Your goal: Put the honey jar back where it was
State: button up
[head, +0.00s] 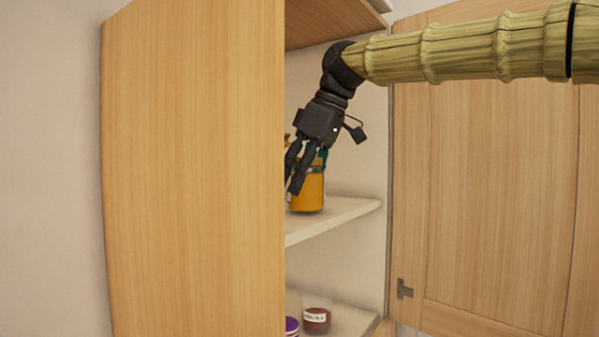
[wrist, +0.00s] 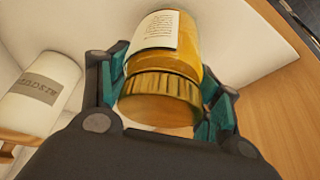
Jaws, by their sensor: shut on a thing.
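The honey jar (head: 308,193) is amber, with a ribbed golden lid and a pale label that show in the wrist view (wrist: 160,90). My gripper (head: 308,175) is shut on it, with teal finger pads on both sides of the jar in the wrist view (wrist: 170,98). In the head view the jar is upright at the upper shelf (head: 335,213) inside the open cabinet. I cannot tell whether its base touches the shelf.
A lower shelf holds a dark red labelled jar (head: 316,319) and a purple-lidded one (head: 291,326). The open left door (head: 195,170) and right door (head: 490,190) flank the opening.

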jog(key=shift+f, duration=0.1)
jog(key=shift+a+f, duration=0.1)
jog(key=shift+a, duration=0.05)
jog(key=o, duration=1.4)
jog(key=b+v, duration=0.3)
jog(key=v, duration=0.9)
